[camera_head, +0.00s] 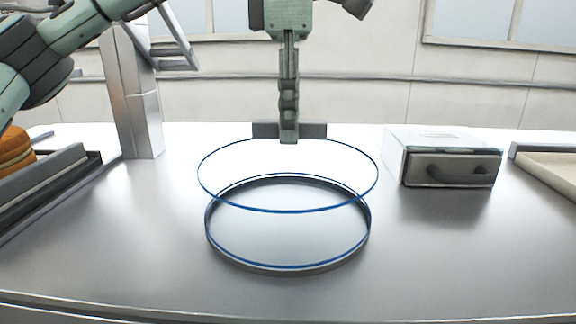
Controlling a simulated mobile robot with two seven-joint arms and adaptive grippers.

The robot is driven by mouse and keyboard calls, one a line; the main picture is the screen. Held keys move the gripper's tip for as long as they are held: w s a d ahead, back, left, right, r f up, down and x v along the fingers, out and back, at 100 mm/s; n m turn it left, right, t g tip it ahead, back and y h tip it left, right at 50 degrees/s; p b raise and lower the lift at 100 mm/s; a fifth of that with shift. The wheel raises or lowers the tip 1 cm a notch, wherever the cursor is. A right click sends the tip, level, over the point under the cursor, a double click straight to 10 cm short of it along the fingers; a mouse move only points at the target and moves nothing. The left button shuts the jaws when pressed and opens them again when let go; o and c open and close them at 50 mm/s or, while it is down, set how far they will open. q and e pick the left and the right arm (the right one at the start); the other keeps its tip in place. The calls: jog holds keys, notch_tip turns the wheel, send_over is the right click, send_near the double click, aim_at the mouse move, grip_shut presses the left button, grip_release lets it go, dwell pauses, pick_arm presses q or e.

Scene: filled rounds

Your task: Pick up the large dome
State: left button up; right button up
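The large dome (201,192) seems to be the clear thing in the middle of the table, shown mainly by two blue rings, one above the other. A grey bar (315,130) above the upper ring looks like its handle. The lower ring is at a dark round rim on the table; I cannot tell a gap there. My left gripper (289,138) points straight down, its tip overlapping the middle of the bar. I see it edge-on, one finger hiding the other, so its opening and any hold on the bar are unclear. My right gripper is not in view.
A grey box with a dark handle (452,168) stands to the right, with a pale tray (545,168) at the right edge. A dark-edged tray (62,185) with an orange-brown round thing (14,150) is at the left, near a metal post (140,110). The front table is clear.

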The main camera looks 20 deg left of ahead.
pick_arm(q)
grip_shut()
jog(key=shift+r, duration=0.1)
